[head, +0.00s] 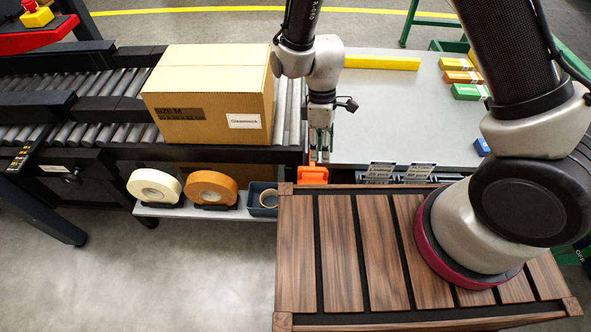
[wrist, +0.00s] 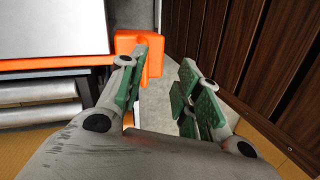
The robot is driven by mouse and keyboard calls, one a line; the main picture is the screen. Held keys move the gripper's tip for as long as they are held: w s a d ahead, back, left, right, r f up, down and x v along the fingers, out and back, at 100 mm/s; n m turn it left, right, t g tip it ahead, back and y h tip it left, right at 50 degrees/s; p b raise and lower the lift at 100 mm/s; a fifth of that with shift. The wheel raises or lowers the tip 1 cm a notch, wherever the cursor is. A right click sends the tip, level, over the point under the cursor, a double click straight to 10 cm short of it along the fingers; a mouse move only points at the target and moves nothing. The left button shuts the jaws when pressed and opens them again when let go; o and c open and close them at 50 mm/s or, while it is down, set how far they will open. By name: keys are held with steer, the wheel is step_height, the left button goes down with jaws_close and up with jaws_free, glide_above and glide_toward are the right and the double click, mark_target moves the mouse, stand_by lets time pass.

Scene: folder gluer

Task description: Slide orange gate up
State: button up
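The orange gate (head: 313,175) shows in the head view as a small orange block at the end of the conveyor, just below my gripper (head: 320,150). In the wrist view the gate (wrist: 154,62) is a bright orange block joined to a long orange bar that runs left. My gripper (wrist: 170,62) is open, with a gap between its green-padded fingers. The left finger overlaps the orange block in this view and hides part of it. The right finger is apart from the block, over bare floor. I cannot tell whether the left finger touches the gate.
A cardboard box (head: 212,95) stands on the roller conveyor (head: 60,130) left of my arm. A grey table (head: 400,125) with coloured blocks is at the right. My wooden-slatted base top is in front. Tape rolls (head: 211,188) sit on a low shelf.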

steer(key=f+n, duration=0.1)
steer(key=f, duration=0.1)
steer(key=a+f, duration=0.1)
steer(key=f, duration=0.2)
steer(key=a+f+n+t, duration=0.1)
steer(key=f, duration=0.1)
steer(key=shift+w+f+n+y, duration=0.2)
steer(key=shift+f+n+y, duration=0.1)
steer(key=shift+c, duration=0.2)
jaws_close()
